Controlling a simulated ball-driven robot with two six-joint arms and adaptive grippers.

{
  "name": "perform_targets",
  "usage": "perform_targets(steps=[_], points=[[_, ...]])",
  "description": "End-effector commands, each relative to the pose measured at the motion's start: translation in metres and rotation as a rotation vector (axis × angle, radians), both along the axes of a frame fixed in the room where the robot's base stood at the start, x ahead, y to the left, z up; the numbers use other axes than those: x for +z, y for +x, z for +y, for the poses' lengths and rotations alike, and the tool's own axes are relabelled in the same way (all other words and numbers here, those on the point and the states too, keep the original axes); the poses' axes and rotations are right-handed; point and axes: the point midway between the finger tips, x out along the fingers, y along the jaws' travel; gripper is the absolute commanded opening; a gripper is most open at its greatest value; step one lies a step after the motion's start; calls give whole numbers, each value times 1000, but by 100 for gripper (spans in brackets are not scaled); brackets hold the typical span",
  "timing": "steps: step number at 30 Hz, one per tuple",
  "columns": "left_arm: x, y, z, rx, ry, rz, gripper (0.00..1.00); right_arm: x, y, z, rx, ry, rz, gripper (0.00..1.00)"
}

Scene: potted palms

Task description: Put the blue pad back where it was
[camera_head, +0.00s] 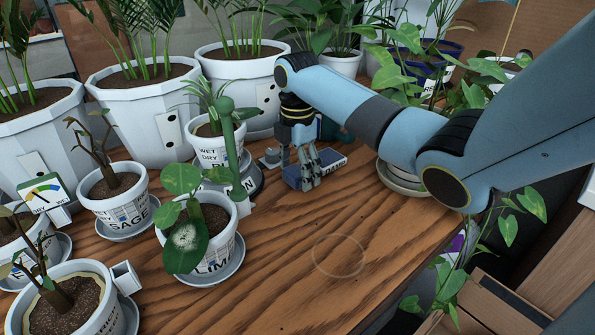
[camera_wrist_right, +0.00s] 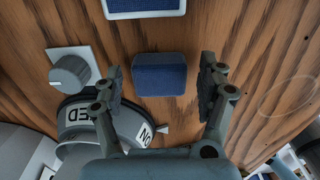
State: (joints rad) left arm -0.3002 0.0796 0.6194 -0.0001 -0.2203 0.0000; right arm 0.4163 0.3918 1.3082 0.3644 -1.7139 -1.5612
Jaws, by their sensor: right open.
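The blue pad (camera_wrist_right: 160,75), a small dark blue block with rounded edges, lies on the wooden table in the right wrist view. My right gripper (camera_wrist_right: 163,80) is open, with one finger on either side of the pad and a gap at each side. In the head view my right gripper (camera_head: 307,172) points down at the table and its fingers hide much of the pad. A blue, white-edged holder (camera_wrist_right: 145,8) lies beyond the pad at the top of the wrist view, cut off by the frame. My left gripper is not in view.
A grey knob on a pale plate (camera_wrist_right: 68,72) sits left of the gripper. Potted plants crowd the left and back, including a leafy pot (camera_head: 205,245) in front. The wooden table (camera_head: 290,285) is clear at front right, with a ring mark.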

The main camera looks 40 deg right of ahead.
Motion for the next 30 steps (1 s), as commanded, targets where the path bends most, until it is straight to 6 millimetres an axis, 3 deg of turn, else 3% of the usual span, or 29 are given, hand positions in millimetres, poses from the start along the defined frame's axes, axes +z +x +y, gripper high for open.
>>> perform_targets(steps=[9,15,20,30], points=[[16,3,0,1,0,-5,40,72,2,-1,1,-3,-6,75],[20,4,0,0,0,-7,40,104,1,0,-1,0,-3,75],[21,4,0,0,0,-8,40,113,1,0,-1,0,-2,75],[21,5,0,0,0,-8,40,113,1,0,-1,0,-1,75]])
